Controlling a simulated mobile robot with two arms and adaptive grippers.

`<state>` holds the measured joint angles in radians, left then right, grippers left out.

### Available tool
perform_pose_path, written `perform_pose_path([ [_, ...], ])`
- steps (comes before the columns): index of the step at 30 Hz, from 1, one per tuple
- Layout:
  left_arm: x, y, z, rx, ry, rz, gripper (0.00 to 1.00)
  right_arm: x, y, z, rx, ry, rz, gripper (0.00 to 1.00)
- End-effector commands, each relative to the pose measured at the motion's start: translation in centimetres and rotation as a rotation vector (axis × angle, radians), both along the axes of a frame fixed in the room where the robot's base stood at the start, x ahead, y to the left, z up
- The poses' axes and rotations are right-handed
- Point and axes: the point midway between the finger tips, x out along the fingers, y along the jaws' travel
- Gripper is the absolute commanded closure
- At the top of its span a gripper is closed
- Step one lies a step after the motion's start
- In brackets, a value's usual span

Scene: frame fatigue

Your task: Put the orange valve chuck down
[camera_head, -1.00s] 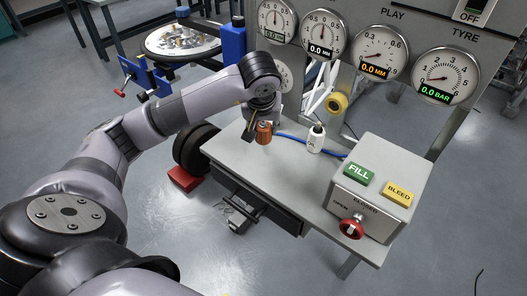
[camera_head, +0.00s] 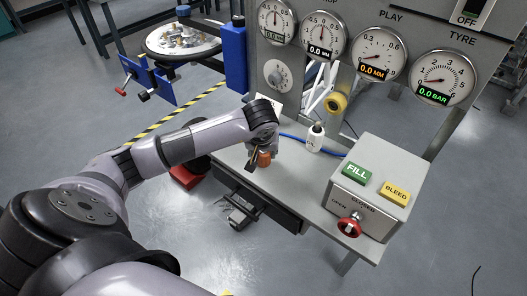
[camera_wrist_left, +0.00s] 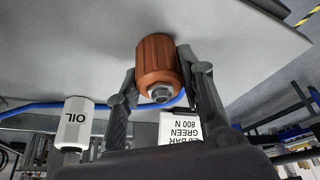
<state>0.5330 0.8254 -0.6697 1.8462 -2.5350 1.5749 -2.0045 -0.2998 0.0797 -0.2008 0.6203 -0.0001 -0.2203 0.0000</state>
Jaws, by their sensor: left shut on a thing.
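The orange valve chuck (camera_head: 264,159) is a ribbed cylinder at the grey bench's (camera_head: 290,185) left part. It also shows in the left wrist view (camera_wrist_left: 157,60), with a metal nozzle facing the camera. My left gripper (camera_head: 258,168) is shut on it; in the wrist view, a dark finger (camera_wrist_left: 160,85) lies on each side of it. The chuck is at or just above the bench top; I cannot tell whether it touches. A blue hose (camera_head: 294,137) runs across the bench behind it. My right gripper is not in view.
A white oil bottle (camera_head: 315,137) stands right of the chuck. Further right is a grey box with FILL (camera_head: 355,173) and BLEED (camera_head: 396,191) labels and a red knob (camera_head: 349,227). A gauge panel (camera_head: 340,20) rises behind. The bench's front middle is clear.

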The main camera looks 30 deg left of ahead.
Motion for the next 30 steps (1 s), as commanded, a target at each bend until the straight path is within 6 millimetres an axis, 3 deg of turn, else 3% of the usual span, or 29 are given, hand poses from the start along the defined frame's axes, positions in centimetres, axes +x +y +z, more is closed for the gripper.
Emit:
perform_pose_path([
  [2, 0.0, 0.0, -0.4, 0.0, -0.001, 0.0, 0.98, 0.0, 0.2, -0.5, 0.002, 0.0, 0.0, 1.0],
  [3, 0.0, 0.0, -0.2, -0.001, 0.0, 0.0, 0.62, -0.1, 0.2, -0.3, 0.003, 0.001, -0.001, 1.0],
  [11, 0.0, 0.0, -0.2, 0.0, 0.001, 0.0, 0.45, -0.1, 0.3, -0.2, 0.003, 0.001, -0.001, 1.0],
  [23, 0.0, 0.0, 0.4, 0.0, 0.0, 0.0, 0.45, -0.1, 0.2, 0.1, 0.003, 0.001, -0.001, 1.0],
  [30, -1.4, -0.8, 4.3, 0.003, -0.008, -0.003, 0.45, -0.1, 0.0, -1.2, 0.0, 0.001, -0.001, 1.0],
])
